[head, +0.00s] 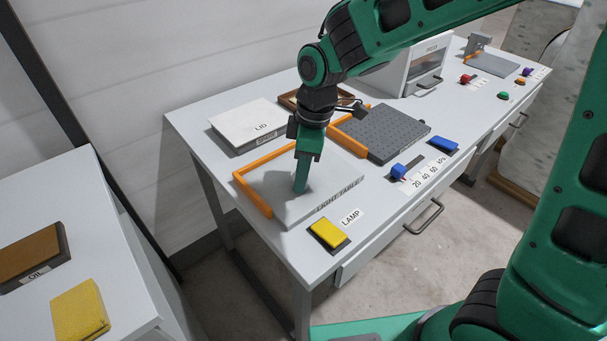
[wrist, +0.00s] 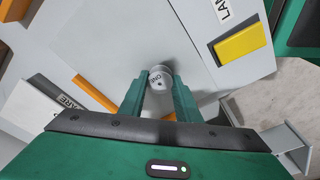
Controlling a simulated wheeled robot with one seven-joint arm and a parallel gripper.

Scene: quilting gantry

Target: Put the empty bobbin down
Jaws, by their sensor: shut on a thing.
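My gripper (head: 300,188) points down over the pale square plate labelled LIGHT TABLE (head: 330,180), its fingertips low over the surface. In the wrist view my gripper (wrist: 158,88) is shut on a small grey-white round bobbin (wrist: 160,76) with dark marks on its face. The bobbin sits between the two green fingertips. In the head view the fingers hide it. I cannot tell whether the bobbin touches the plate.
An orange edge guide (head: 252,196) borders the plate. A yellow LAMP switch (head: 326,234) lies in front of it. A blue slider (head: 398,171) is to the right.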

